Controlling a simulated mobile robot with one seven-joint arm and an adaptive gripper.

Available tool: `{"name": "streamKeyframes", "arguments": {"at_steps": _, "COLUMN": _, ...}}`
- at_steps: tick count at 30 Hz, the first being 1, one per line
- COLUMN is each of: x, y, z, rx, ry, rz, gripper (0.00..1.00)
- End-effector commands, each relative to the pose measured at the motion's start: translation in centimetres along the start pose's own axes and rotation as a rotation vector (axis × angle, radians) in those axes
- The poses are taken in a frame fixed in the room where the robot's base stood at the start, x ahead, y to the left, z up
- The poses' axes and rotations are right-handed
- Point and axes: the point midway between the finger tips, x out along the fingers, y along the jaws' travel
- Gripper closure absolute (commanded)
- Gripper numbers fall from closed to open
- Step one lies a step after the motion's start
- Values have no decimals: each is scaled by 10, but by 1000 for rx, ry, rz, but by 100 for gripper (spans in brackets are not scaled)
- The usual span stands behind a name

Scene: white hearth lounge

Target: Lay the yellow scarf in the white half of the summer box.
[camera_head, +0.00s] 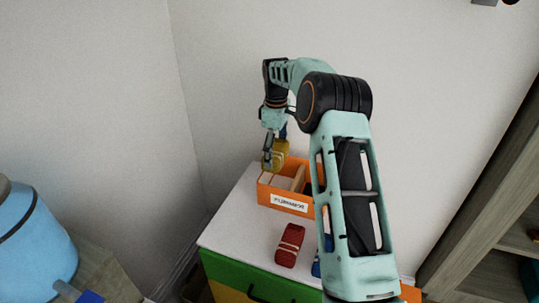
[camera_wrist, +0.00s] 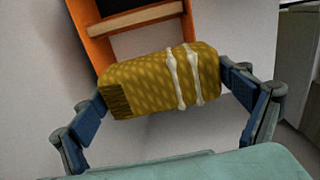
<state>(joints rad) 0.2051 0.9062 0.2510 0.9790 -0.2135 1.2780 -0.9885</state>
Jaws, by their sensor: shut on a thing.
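My gripper (camera_wrist: 170,105) is shut on the yellow scarf (camera_wrist: 160,80), a rolled bundle with two pale ties, gripped at both ends. In the head view the scarf (camera_head: 276,154) is held above the left part of an orange box (camera_head: 268,193) with a white label on its front. I cannot read the label surely. A wooden divider (camera_wrist: 137,17) splits the box into a pale half and a dark half. In the wrist view the scarf covers part of the pale half. My arm hides the box's right end in the head view.
The box stands on a white-topped cabinet (camera_head: 240,232) with a green drawer (camera_head: 235,277), near the wall. A red rolled scarf (camera_head: 290,245) lies in front of the box. Something blue (camera_head: 316,266) and another orange thing (camera_head: 411,293) are partly hidden by my arm.

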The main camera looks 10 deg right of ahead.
Motion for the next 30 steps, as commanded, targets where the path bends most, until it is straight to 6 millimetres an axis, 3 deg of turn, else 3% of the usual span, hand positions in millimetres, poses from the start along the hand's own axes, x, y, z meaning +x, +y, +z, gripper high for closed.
{"name": "streamKeyframes", "arguments": {"at_steps": 3, "x": 3, "y": 16, "z": 4, "rx": 14, "ry": 4, "rz": -2, "gripper": 32}}
{"name": "streamKeyframes", "arguments": {"at_steps": 9, "x": 9, "y": 26, "z": 8, "rx": 24, "ry": 7, "rz": -4, "gripper": 32}}
{"name": "streamKeyframes", "arguments": {"at_steps": 30, "x": 45, "y": 26, "z": 8, "rx": 24, "ry": 6, "rz": -4, "gripper": 32}}
